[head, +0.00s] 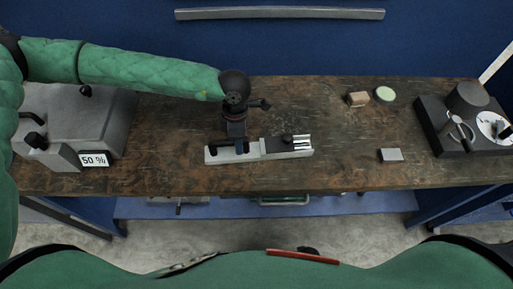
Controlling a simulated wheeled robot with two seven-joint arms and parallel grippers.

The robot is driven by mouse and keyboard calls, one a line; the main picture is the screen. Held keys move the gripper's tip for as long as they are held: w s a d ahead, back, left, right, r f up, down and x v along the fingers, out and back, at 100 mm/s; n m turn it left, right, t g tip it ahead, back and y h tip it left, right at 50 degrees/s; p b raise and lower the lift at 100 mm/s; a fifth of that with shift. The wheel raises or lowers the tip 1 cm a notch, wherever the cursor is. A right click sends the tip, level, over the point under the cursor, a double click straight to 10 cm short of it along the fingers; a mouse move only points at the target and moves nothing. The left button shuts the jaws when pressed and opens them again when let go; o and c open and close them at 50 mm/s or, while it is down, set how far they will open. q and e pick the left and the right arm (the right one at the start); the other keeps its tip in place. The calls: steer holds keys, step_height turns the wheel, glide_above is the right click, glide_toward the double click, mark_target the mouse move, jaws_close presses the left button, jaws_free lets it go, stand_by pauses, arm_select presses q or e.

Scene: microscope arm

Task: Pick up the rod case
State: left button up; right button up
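The rod case seems to be the long, light grey, box-like piece (275,150) lying across the middle of the wooden bench. My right gripper is not in view.
A grey box device (88,110) with a "50 %" label stands at the left. A black device with a dial (460,120) stands at the right. A small brown block (357,99), a round pale-green-topped item (385,94) and a grey plate (391,155) lie right of centre. The front bench (180,172) is bare.

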arm_select(q)
jaws_close()
stand_by(1.2)
